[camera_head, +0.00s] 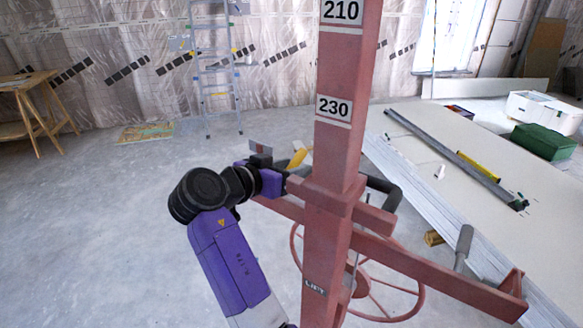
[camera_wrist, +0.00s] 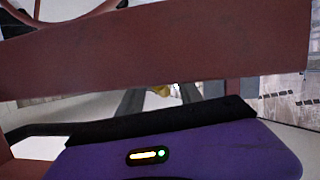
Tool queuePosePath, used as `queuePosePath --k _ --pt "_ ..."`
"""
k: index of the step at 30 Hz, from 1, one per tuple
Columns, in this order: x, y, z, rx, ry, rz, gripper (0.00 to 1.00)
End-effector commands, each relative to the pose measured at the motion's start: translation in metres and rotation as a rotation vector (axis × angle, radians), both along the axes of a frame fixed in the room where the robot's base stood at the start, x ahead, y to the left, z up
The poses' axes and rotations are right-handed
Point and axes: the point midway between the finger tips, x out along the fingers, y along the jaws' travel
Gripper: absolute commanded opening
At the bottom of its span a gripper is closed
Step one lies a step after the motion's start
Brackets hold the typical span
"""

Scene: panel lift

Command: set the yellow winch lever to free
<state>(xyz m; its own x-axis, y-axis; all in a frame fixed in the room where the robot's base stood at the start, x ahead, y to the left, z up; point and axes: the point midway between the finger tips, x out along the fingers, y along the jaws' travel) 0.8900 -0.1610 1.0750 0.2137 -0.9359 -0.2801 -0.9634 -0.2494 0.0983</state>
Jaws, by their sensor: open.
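The yellow winch lever (camera_head: 298,158) shows in the head view as a short tilted yellow bar just left of the red mast (camera_head: 333,150). My gripper (camera_head: 272,181) is beside the mast, its purple body just below and left of the lever. Its fingertips are hidden there. In the wrist view my open gripper (camera_wrist: 171,98) has its two dark fingers apart. A small yellowish patch (camera_wrist: 162,90) shows between them; I cannot tell whether it is the lever or something farther off. No contact with the lever can be made out.
A red beam (camera_wrist: 160,50) crosses close above the fingers in the wrist view. A red handwheel (camera_head: 412,300) and the lift's red arms (camera_head: 430,268) surround the mast's lower part. White panels (camera_head: 480,190) lie at right.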

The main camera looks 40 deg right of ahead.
Motion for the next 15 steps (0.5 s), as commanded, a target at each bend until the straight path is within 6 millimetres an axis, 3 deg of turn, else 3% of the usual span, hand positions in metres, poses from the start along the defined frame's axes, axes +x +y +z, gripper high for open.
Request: queuePosePath --k 15 --pt "-0.014 0.067 0.020 -0.001 -0.002 0.003 0.42"
